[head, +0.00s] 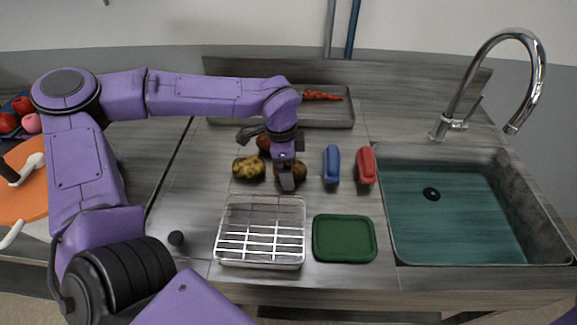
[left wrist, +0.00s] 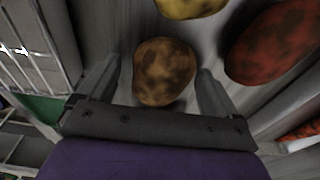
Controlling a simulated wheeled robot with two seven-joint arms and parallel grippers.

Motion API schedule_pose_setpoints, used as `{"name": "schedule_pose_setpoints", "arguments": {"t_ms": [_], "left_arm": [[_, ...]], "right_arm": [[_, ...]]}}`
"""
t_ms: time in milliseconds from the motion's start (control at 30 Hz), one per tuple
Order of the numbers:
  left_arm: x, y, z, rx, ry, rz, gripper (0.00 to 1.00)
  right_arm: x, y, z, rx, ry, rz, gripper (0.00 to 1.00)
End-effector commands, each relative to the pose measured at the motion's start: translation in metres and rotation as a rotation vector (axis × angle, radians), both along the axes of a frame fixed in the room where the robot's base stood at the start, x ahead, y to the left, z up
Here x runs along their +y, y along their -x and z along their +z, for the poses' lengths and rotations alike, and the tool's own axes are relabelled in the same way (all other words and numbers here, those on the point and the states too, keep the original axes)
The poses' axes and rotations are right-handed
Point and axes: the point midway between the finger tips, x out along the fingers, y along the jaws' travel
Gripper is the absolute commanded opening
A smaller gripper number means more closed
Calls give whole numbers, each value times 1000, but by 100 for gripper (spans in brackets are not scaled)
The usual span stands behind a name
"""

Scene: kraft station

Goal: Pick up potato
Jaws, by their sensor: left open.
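A brown mottled potato (left wrist: 164,72) lies between the spread fingers of my left gripper (left wrist: 160,88) in the left wrist view, with a gap to the finger on each side. In the head view this potato (head: 298,171) is partly hidden behind my left gripper (head: 287,178), which points down over it. A yellowish potato (head: 249,169) lies just to its left and also shows at the top of the left wrist view (left wrist: 190,7). A reddish-brown one (head: 263,142) lies behind, partly hidden by the arm; it also shows in the left wrist view (left wrist: 275,42). My right gripper is not in view.
A wire rack (head: 261,248) and a green tray (head: 344,239) lie in front. A blue brush (head: 331,165) and a red brush (head: 366,166) lie close on the right, before the sink (head: 470,252). A metal tray (head: 340,117) with carrots (head: 321,96) stands behind.

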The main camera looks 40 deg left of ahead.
Motion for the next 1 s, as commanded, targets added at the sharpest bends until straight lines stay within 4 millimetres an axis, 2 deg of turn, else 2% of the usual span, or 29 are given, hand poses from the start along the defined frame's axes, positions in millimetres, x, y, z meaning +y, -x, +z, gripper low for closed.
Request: {"name": "schedule_pose_setpoints", "arguments": {"t_ms": [67, 100, 267, 300, 667, 833, 1000], "left_arm": [[0, 0, 0, 0, 0, 0, 93], [0, 0, 0, 0, 0, -1, 86], [0, 0, 0, 0, 0, -1, 34], [0, 0, 0, 0, 0, -1, 31], [0, -1, 8, -3, -1, 0, 31], [-1, 2, 36, -6, 2, 0, 31], [-2, 43, 82, -13, 3, -1, 31]], "right_arm": [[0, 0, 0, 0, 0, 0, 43], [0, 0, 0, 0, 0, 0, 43], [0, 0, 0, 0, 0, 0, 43], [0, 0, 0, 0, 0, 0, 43], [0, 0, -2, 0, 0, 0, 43], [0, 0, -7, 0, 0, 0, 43], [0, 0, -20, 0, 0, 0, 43]]}}
